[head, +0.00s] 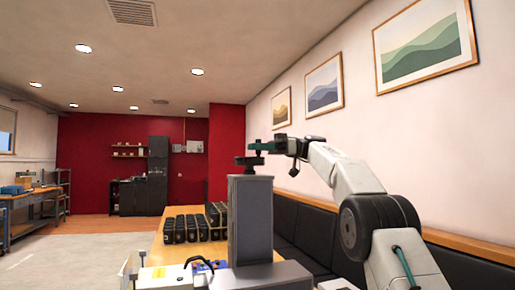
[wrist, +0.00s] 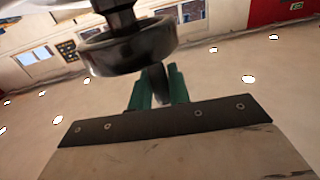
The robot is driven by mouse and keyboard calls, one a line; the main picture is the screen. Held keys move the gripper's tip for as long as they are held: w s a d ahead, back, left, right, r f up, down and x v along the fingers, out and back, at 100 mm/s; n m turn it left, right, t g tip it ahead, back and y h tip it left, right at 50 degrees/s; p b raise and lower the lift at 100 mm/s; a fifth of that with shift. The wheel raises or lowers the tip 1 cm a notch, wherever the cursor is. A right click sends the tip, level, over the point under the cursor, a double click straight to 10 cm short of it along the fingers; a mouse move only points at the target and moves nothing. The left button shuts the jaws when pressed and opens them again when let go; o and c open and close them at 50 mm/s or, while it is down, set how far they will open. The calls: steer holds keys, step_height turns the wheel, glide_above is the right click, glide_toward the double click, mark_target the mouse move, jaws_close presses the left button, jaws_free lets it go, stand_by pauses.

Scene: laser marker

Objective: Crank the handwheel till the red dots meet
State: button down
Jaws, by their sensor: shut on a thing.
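The laser marker's tall grey column (head: 250,222) stands in the middle of the head view. The dark handwheel (head: 246,161) sits on top of it. In the wrist view the handwheel (wrist: 130,47) shows as a thick dark round rim on a hub. My gripper (head: 262,146) has green fingers and is at the top of the column, beside the wheel's upper side. In the wrist view its fingers (wrist: 158,83) are shut on the wheel's dark upright crank handle (wrist: 156,86). The red dots are not visible in either view.
Several black items (head: 190,228) stand in rows on the wooden table behind the column. The marker's base (head: 262,277) fills the front. A dark padded bench (head: 320,235) runs along the right wall. A workbench (head: 25,200) stands far left, with open floor between.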

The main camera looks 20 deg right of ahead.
steer(key=shift+n+g, duration=0.4)
steer(key=shift+g, duration=0.2)
steer(key=c, duration=1.4)
jaws_free()
steer(key=shift+w, duration=0.1)
steer(key=shift+o, duration=0.2)
steer(key=shift+r+m+t, duration=0.1)
steer(key=shift+m+t, duration=0.3)
steer(key=shift+t, duration=0.2)
